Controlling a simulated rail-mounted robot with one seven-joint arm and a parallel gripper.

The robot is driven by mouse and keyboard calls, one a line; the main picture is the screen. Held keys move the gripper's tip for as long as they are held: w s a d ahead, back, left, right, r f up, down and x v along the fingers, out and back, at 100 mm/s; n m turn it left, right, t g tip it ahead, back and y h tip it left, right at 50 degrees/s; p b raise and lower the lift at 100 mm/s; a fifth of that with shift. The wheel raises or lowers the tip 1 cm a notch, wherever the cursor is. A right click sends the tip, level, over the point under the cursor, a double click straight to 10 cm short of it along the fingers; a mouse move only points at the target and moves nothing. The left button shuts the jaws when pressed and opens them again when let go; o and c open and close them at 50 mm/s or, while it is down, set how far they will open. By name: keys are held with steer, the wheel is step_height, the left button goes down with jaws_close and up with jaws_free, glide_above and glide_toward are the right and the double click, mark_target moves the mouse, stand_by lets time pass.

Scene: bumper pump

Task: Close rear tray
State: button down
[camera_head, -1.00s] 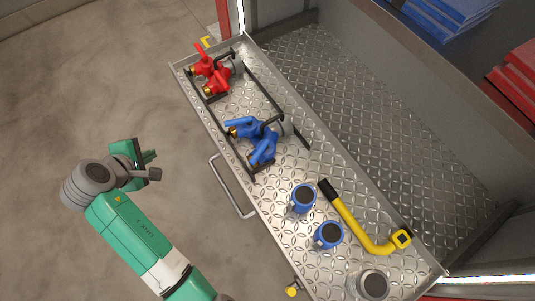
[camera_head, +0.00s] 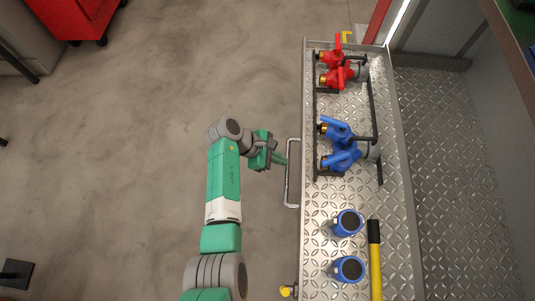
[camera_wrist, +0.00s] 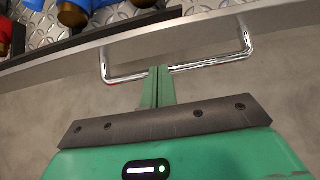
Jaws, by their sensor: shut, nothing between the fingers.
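The rear tray (camera_head: 318,235) is a long metal diamond-plate tray, standing pulled out to the left of the truck compartment in the head view. Its bare metal handle (camera_head: 290,190) is on the left side of the tray; it also shows in the wrist view (camera_wrist: 205,64). My gripper (camera_head: 284,161) is shut and empty, just left of the handle in the head view. In the wrist view my fingertips (camera_wrist: 160,70) overlap the middle of the handle bar. I cannot tell whether they touch it.
The tray carries red valve fittings (camera_head: 337,72), blue valve fittings (camera_head: 342,145), two blue couplings (camera_head: 347,222) and a yellow bar (camera_head: 375,262). The compartment floor (camera_head: 450,150) to the right is clear. Open concrete floor lies left of the tray. A red cabinet (camera_head: 75,15) stands at the upper left.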

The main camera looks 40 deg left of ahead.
steer(key=w+d, duration=0.2)
steer(key=d, duration=0.1)
steer(key=shift+d+r+b, duration=0.1)
steer(key=shift+b, duration=0.2)
steer(key=shift+w+d, duration=0.1)
